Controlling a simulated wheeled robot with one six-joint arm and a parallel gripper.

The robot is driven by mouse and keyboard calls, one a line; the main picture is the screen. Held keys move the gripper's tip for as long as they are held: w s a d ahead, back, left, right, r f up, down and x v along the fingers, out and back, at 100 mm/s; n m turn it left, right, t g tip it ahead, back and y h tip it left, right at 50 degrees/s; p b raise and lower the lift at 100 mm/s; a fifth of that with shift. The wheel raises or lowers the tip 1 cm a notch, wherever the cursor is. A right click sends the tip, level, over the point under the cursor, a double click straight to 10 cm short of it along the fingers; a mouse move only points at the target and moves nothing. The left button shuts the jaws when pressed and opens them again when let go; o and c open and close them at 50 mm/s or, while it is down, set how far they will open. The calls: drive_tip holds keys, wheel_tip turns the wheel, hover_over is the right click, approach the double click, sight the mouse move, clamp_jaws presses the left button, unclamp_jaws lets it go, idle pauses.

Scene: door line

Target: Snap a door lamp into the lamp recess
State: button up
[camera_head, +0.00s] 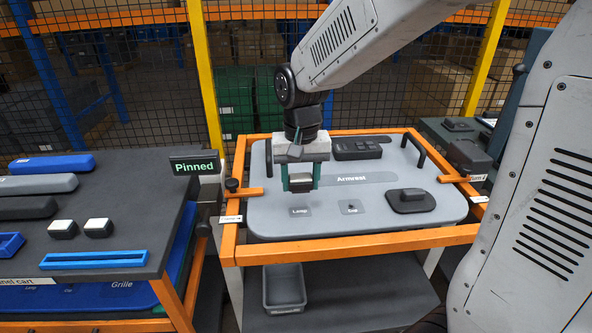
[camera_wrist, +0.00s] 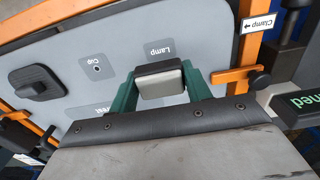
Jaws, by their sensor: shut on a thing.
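My gripper (camera_head: 301,186) is over the grey door panel (camera_head: 262,212), with its green fingers pointing down. In the wrist view its fingers (camera_wrist: 160,90) are shut on a small door lamp (camera_wrist: 162,87) with a dark edge and a pale grey face. The lamp hangs between the fingertips, seemingly above the panel; the exact gap cannot be told. The lamp recess patch marked "Lamp" (camera_head: 300,211) lies just in front of the gripper in the head view. In the wrist view the patch (camera_wrist: 158,49) is partly hidden behind the lamp. Two more lamps (camera_head: 64,229) (camera_head: 98,228) stand on the left cart.
The panel lies in an orange frame (camera_head: 350,247) with clamps (camera_head: 246,191) at its sides. A clip patch (camera_head: 350,207), a black raised part (camera_head: 411,201) and a switch block (camera_head: 357,148) are on it. A "Pinned" sign (camera_head: 195,167) stands left. A grey bin (camera_head: 284,288) sits below.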

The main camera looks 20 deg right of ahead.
sight(301, 213)
drive_tip(key=shift+f, duration=2.6)
drive_tip(key=shift+s+f, duration=0.1)
drive_tip(key=shift+f, duration=0.6)
drive_tip(key=shift+s+f, duration=0.2)
drive_tip(key=shift+f, duration=0.15)
